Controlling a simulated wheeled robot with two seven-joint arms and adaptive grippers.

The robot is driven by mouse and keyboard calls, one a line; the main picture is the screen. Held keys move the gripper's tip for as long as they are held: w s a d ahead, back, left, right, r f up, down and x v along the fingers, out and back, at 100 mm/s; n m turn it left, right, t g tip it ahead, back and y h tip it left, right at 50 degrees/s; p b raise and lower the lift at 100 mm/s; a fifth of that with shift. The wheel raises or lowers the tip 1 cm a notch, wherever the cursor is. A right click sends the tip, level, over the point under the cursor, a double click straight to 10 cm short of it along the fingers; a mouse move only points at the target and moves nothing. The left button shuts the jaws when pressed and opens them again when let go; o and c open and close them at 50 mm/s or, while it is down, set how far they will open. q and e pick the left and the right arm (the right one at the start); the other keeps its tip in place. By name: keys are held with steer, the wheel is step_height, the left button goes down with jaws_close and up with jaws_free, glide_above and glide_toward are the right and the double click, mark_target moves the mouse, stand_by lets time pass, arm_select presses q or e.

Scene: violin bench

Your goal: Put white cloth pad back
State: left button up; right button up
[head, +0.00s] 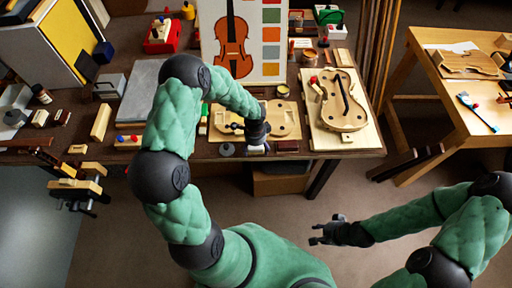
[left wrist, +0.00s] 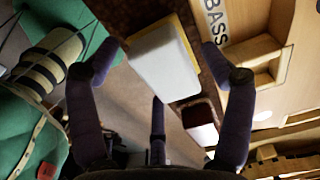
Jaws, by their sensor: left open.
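The white cloth pad (left wrist: 163,58) is a pale block with a yellowish edge, lying between the spread fingers of my left gripper (left wrist: 165,52) in the left wrist view. The fingers are open around it, and I cannot tell whether any finger touches it. In the head view my left gripper (head: 256,136) points down at the bench's front edge, and a small white bit of the pad (head: 257,150) shows below it; the rest is hidden. My right gripper (head: 316,234) hangs over the floor, away from the bench, with its fingers apart and empty.
A dark red block (left wrist: 199,117) lies close beside the pad. A wooden tray marked BASS (left wrist: 235,60) is just to the right. A side table (head: 455,85) is at the right.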

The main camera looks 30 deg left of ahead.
arm_select(q)
steer(key=shift+s, duration=0.1)
steer(key=shift+r, duration=0.25)
step_height(320, 180, up, 12)
steer(key=f+p, duration=0.1)
steer(key=p, duration=0.3)
steer(key=s+d+f+n+h, duration=0.3)
steer(key=s+d+f+n, duration=1.1)
steer(key=s+d, duration=0.2)
steer(key=shift+s+d+f+h, duration=0.2)
steer(key=shift+d+h, duration=0.2)
steer(key=shift+d, duration=0.35)
steer(key=shift+w, duration=0.1)
